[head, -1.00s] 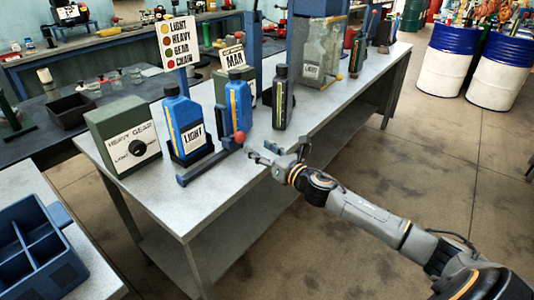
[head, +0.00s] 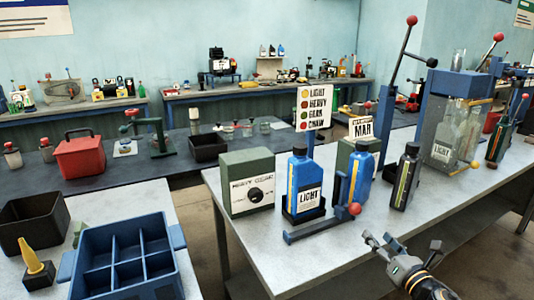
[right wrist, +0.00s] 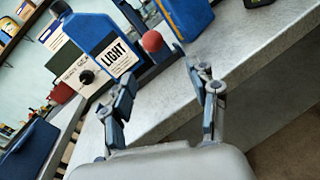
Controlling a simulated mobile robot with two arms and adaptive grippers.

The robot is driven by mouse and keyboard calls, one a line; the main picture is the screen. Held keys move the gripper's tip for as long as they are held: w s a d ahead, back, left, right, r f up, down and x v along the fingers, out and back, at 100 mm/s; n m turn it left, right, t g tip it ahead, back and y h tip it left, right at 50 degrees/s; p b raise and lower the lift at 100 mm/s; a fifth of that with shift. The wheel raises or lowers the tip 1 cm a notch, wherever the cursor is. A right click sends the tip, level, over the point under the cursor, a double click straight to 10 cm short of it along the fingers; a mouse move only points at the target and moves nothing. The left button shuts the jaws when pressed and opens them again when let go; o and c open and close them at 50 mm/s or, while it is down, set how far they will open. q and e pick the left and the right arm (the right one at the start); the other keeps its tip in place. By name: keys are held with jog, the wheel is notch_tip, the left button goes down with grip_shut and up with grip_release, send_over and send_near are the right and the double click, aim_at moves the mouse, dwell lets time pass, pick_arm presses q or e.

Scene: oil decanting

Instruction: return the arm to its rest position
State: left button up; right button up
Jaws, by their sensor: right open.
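My right gripper (head: 402,250) is open and empty at the front edge of the grey workbench (head: 345,245), at the lower right of the head view. In the right wrist view its two fingers (right wrist: 165,95) stand apart with nothing between them. The blue LIGHT bottle (head: 306,183) stands in a dark holder beyond the gripper, and it also shows in the right wrist view (right wrist: 95,40). A red-knobbed lever (head: 354,209) lies low beside that bottle, apart from the gripper. My left gripper is in neither view.
A second blue bottle (head: 361,170) and a dark bottle (head: 405,180) stand on the bench. The green HEAVY GEAR box (head: 247,183) is left of them. A blue divided crate (head: 125,255) sits on the left table. Floor shows in front of the bench.

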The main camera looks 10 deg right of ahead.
jog(key=s+a+f+m+g+h, duration=0.2)
jog(key=s+a+f+m+g, duration=0.15)
jog(key=s+f+m, duration=0.5)
jog(key=s+a+f+m+g+h, duration=0.2)
jog(key=s+a+f+m+g, duration=0.25)
jog(key=m, duration=0.65)
jog(key=s+a+f+m+g+y, duration=0.1)
jog(key=s+a+f+m+g, duration=0.2)
jog(key=s, duration=0.4)
jog(key=s+a+f+m+g+y, duration=0.1)
jog(key=s+a+m, duration=0.1)
jog(key=s+m, duration=0.45)
jog(key=s+a+f+m+g, duration=0.2)
jog(key=s+a+m, duration=0.1)
jog(key=s, duration=0.6)
notch_tip(320, 180, down, 25)
jog(key=s+g+p, duration=0.1)
jog(key=g+p, duration=0.1)
jog(key=s+d+f, duration=0.3)
jog(key=s+f, duration=1.1)
jog(key=s, duration=0.2)
jog(key=shift+s+n+g+p, duration=0.4)
jog(key=shift+d+f, duration=0.1)
